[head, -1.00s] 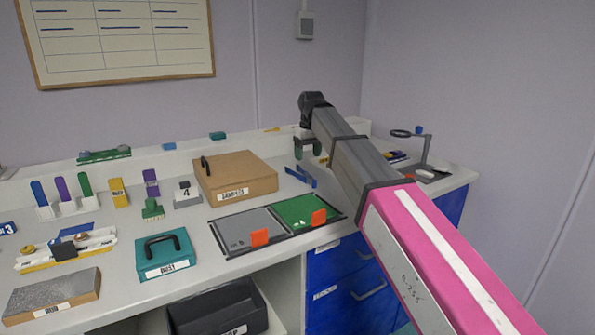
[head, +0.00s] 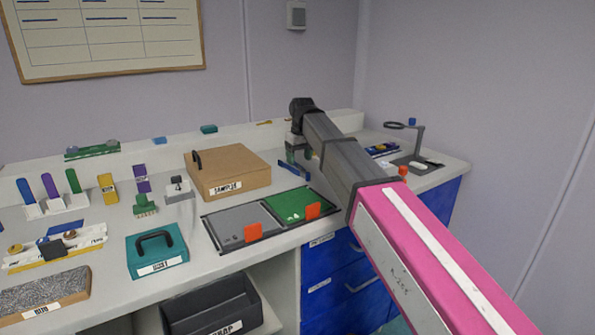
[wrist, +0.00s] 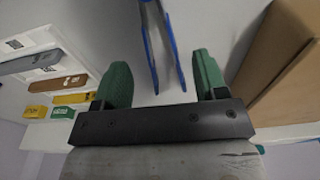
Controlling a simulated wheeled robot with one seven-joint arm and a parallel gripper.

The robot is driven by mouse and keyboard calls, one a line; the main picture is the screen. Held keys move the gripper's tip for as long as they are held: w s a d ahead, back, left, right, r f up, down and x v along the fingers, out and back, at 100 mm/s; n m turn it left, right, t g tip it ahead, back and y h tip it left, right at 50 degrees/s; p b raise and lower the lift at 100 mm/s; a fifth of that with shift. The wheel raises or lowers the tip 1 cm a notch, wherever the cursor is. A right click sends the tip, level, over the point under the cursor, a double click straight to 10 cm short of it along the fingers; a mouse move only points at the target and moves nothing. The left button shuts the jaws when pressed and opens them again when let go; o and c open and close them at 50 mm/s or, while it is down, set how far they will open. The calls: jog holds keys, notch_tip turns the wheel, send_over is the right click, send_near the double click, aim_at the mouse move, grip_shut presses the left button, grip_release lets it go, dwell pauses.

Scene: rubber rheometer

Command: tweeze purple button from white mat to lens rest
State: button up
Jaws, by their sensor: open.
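Blue tweezers (head: 294,170) lie on the bench beside the wooden box, partly cut off by my arm in the head view. In the wrist view the tweezers (wrist: 177,62) show between the two green fingers of my gripper (wrist: 162,80), with one blue leg nearer the right finger. My gripper is open, with clear gaps beside the tweezers, and holds nothing. A stand with a round lens (head: 395,125) is at the right end of the bench; I cannot tell which part is the lens rest. I cannot make out the purple button or the white mat.
The wooden box (head: 225,172) is close to my gripper and fills the right side of the wrist view (wrist: 280,60). Grey (head: 236,228) and green (head: 290,203) panels with orange tags lie in front. A white tray with long pieces (wrist: 35,52) is at left in the wrist view.

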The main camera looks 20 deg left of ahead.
aim_at(299, 166)
jog(key=shift+w+a+f, duration=0.1)
jog(key=shift+a+f, duration=0.05)
jog(key=shift+f, duration=1.9)
jog(key=c, duration=0.7)
notch_tip(299, 166, up, 12)
